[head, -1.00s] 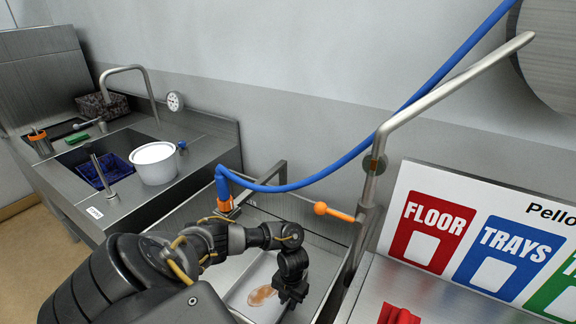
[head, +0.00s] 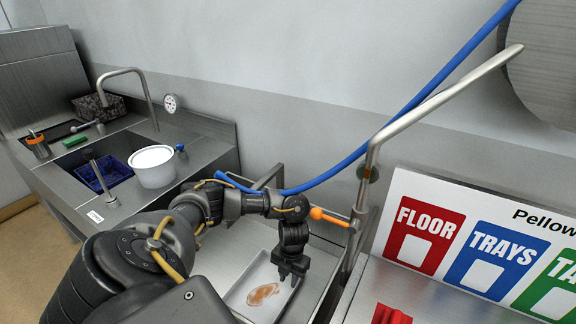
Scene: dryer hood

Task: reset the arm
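My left arm reaches in from the lower left, and its gripper (head: 290,275) points down over a metal tray (head: 240,296) with a brown stain (head: 263,293) on its bottom. The fingers look slightly apart with nothing seen between them, but they are small and dark, so I cannot tell whether they are open. The gripper is at the right side of the tray; whether it touches the rim is unclear. My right gripper is not in view.
A metal frame with a bent steel pipe (head: 430,98), a blue hose (head: 400,115) and an orange-knobbed lever (head: 328,216) stands by the gripper. A sign board (head: 480,240) and red cloth (head: 391,314) are at right. A sink counter with a white pot (head: 153,168) is at left.

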